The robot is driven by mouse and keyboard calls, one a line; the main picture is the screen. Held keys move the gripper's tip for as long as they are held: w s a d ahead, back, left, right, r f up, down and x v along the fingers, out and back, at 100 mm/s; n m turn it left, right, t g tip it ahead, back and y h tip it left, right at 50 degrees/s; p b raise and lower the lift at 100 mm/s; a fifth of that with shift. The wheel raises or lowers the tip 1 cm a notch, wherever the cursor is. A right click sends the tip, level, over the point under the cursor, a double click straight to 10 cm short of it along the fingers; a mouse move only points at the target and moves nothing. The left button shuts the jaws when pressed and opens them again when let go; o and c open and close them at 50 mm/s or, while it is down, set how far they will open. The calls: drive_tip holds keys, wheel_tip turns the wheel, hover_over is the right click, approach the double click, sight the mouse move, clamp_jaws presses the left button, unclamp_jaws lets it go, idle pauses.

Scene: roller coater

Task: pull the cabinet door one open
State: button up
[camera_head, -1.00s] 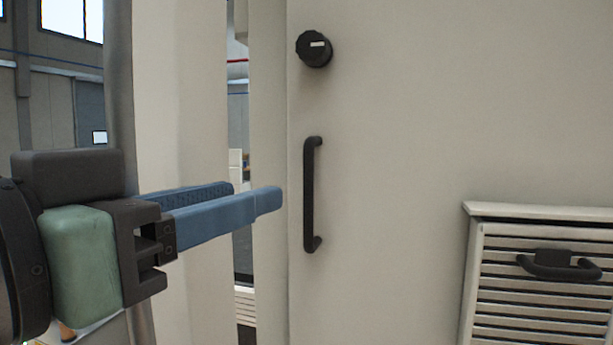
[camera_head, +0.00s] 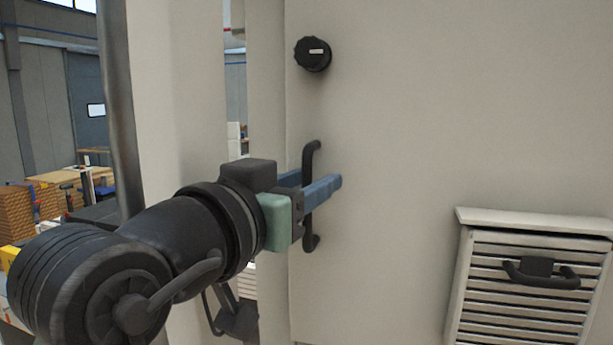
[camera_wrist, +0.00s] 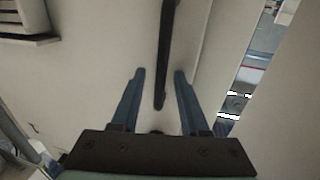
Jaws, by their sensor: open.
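The cabinet door (camera_head: 420,120) is a pale, flat panel that looks shut. A black vertical bar handle (camera_head: 309,160) stands near its left edge. My gripper (camera_head: 316,181) is at the handle's middle height, its blue fingers pointing at the door. In the wrist view the handle (camera_wrist: 167,45) runs between the two spread fingertips of my gripper (camera_wrist: 159,74), with gaps on both sides. The fingers are not closed on it. In the head view the fingers hide part of the handle.
A round black knob (camera_head: 313,54) sits on the door above the handle. A slatted vent box (camera_head: 525,285) with its own black handle (camera_head: 541,273) juts out at the lower right. A pale post (camera_head: 175,90) stands left of the door.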

clamp_jaws()
idle(1.4)
